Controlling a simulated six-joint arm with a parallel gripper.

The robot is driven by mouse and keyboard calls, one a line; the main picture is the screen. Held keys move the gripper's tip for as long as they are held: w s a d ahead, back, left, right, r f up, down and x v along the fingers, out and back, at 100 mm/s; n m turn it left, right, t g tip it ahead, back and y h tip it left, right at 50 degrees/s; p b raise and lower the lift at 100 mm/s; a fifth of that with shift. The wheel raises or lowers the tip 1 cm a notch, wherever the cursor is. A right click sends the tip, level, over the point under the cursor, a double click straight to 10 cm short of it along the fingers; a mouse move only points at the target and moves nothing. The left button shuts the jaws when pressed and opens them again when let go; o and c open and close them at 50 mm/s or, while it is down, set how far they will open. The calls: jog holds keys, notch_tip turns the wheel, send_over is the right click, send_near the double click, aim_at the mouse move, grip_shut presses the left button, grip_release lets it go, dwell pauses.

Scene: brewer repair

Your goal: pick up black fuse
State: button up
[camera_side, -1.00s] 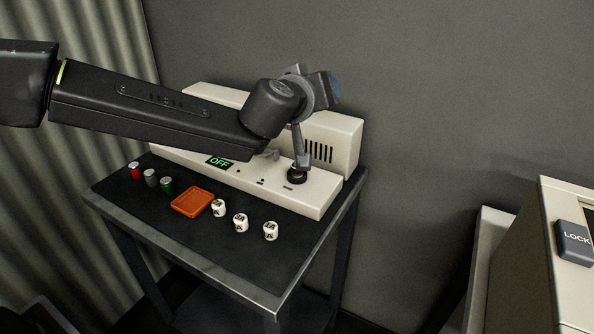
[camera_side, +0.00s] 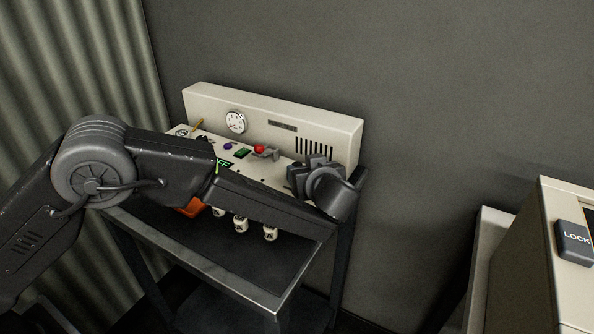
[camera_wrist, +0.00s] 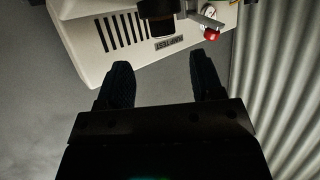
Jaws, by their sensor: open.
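A dark cylinder (camera_wrist: 157,14) stands at the top edge of the wrist view, beside the "AMP TEST" label (camera_wrist: 165,42) on the cream machine (camera_wrist: 92,55). It may be the black fuse; its top is cut off. My gripper (camera_wrist: 161,75) is open, with nothing between its two dark fingers. The fingers point towards the machine and appear apart from the cylinder. In the side view, my gripper (camera_side: 311,172) is at the right end of the machine (camera_side: 290,132), and the cylinder is hidden there.
White labelled pieces (camera_side: 240,225) and an orange tray (camera_side: 190,208) are partly hidden behind my arm on the dark table (camera_side: 228,257). A red knob (camera_side: 259,148) and a dial (camera_side: 236,121) are on the machine. A LOCK box (camera_side: 575,243) stands far right.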

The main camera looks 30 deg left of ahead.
jog(key=shift+x, duration=2.9)
jog(key=shift+s+a, duration=0.1)
jog(key=shift+s, duration=0.1)
jog(key=shift+c, duration=0.4)
jog(key=c, duration=0.9)
